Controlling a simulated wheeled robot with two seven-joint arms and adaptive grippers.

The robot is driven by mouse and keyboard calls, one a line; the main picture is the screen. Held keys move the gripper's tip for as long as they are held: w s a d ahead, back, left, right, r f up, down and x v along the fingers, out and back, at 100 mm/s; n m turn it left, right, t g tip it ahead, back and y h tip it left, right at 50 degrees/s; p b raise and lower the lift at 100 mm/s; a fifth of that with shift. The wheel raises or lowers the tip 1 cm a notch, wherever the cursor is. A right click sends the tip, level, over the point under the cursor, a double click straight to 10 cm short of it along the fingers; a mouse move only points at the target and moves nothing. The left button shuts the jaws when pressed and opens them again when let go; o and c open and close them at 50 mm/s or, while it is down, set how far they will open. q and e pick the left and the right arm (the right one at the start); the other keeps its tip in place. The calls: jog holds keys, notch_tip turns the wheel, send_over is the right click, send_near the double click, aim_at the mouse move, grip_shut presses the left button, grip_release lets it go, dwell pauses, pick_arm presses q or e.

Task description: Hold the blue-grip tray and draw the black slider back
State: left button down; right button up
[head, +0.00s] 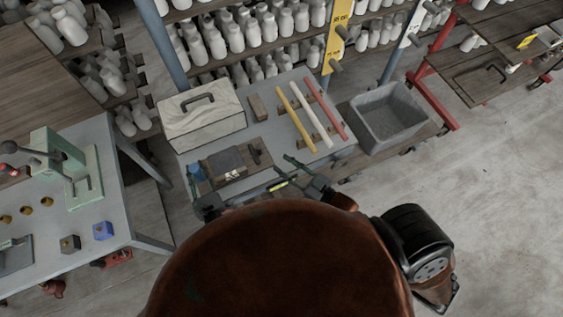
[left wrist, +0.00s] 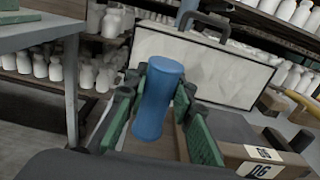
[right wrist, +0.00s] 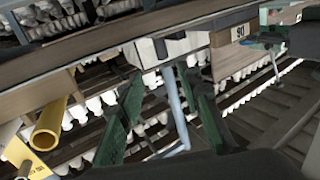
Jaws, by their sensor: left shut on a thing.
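The tray (head: 229,178) is a low wooden box with a dark grey block on top, lying on the grey table. Its blue grip (head: 195,171) stands at the left end. My left gripper (head: 200,187) is shut on this grip; the left wrist view shows the blue cylinder (left wrist: 158,100) between the green fingers. The black slider (head: 255,155) is at the tray's right end; it also shows in the right wrist view (right wrist: 168,47). My right gripper (head: 287,174) is open and empty, to the right of the slider and apart from it. Its fingers point toward the tray.
A pale box with a handle (head: 203,117) stands behind the tray. A small wooden block (head: 257,108) and yellow, white and red bars (head: 315,114) lie behind right. A grey bin (head: 388,117) stands at right. Shelves of white bottles are behind; a side table (head: 60,235) is left.

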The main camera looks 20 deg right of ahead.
pick_arm(q)
jog(key=shift+a+f, duration=0.1)
jog(key=c, duration=1.6)
grip_release()
